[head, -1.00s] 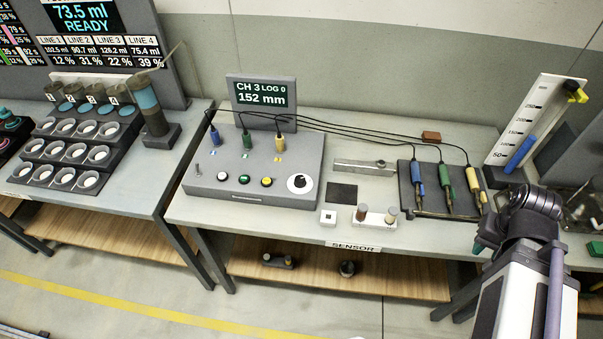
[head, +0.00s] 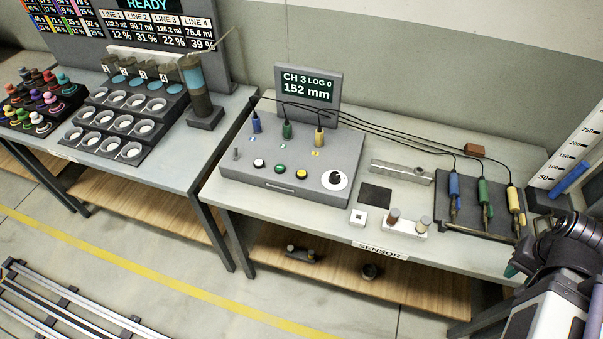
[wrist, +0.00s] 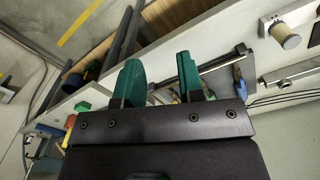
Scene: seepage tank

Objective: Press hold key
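The grey sensor console (head: 250,185) stands on the middle bench. Its screen (head: 307,88) reads CH 3, LOG 0, 152 mm. Along its front are a white button (head: 259,164), a green button (head: 280,169) and a yellow button (head: 302,174), with a black-and-white knob (head: 334,180) to their right. Key labels are too small to read, so I cannot tell which is the hold key. My gripper (wrist: 160,78) has two green fingers, spread apart with nothing between them. In the head view it is mostly hidden by my arm at lower right, well away from the buttons.
Blue, green and yellow probes (head: 484,198) lie on a dark rack, their cables running to the console. A small white block (head: 357,217) and a holder with two cylinders (head: 407,226) sit in front.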

